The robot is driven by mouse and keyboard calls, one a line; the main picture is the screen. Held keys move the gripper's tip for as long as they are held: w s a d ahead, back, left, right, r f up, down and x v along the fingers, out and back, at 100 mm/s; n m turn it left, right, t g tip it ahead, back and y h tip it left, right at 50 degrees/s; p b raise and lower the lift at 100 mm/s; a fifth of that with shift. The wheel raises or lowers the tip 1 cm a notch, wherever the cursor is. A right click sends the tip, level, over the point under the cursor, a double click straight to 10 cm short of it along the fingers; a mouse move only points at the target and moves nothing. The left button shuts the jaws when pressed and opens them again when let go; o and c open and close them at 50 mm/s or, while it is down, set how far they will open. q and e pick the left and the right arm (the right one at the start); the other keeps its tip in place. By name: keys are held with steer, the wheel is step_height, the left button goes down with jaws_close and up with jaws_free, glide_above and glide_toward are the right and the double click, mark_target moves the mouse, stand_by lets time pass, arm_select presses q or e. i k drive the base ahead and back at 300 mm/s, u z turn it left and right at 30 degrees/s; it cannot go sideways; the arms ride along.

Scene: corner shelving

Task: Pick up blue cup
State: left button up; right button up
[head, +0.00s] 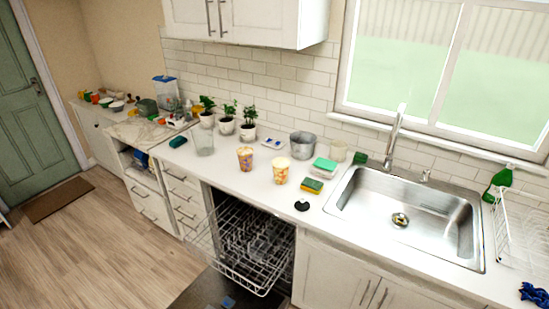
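I cannot make out a plainly blue cup. A patterned purple and orange cup (245,159) stands upright on the white counter (222,180). A yellow and orange patterned cup (281,171) stands to its right, apart from it. A small blue object (228,302) lies low on the dark open dishwasher door (200,290) at the bottom edge; its shape is too small to tell. Another blue item (141,158) sits on the open shelf at left, also unclear. Neither of my grippers shows in the head view.
The dishwasher rack (240,250) is pulled out below the counter. A sink (405,215) is at right, with a dish rack (520,235) and dark blue cloth (534,294) beyond. Potted plants (227,125) and a glass jar (204,141) stand left.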

mark_target(245, 153)
steer(key=z, duration=0.6)
steer(key=i, duration=1.35)
steer(key=u, duration=0.15)
